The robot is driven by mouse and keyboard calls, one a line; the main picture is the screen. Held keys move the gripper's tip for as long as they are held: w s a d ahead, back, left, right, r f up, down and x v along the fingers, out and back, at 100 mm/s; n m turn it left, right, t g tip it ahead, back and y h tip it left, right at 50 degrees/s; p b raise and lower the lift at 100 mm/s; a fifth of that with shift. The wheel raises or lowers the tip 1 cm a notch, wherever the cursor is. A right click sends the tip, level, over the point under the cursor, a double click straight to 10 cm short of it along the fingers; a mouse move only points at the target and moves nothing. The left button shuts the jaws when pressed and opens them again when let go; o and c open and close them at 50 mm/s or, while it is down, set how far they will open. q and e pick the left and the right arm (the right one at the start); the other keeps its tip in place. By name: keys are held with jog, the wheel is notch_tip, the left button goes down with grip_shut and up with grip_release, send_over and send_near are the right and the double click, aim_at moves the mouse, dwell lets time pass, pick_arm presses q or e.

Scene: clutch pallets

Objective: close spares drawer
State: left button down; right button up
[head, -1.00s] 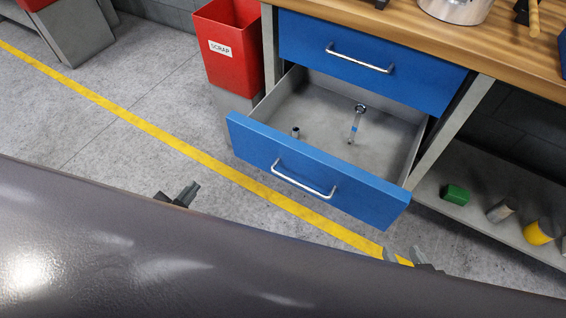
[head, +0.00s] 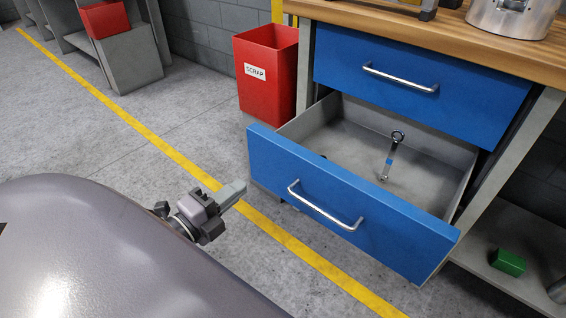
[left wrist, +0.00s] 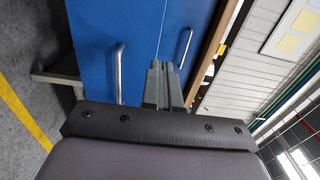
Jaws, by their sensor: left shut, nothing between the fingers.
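The lower blue drawer (head: 350,205) of the workbench stands pulled out in the head view, with a silver bar handle (head: 325,207) on its front. A wrench (head: 391,155) lies inside, and a small dark item shows just behind the front panel. My left gripper (head: 233,192) is shut and empty, in front of the left part of the drawer front and apart from it. In the left wrist view the shut fingers (left wrist: 163,84) point toward blue drawer fronts with two handles. My right gripper is not in view.
The upper blue drawer (head: 420,82) is closed under the wooden bench top (head: 460,38). A red scrap bin (head: 266,90) stands left of the drawers. A green block (head: 507,262) sits on the lower shelf at right. Floor in front is clear, crossed by a yellow line.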

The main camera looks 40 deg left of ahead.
aim_at(287, 151)
pick_arm(q)
jog(key=w, duration=0.8)
jog(key=w+d, duration=0.1)
jog(key=w, duration=0.3)
jog(key=shift+w, duration=0.5)
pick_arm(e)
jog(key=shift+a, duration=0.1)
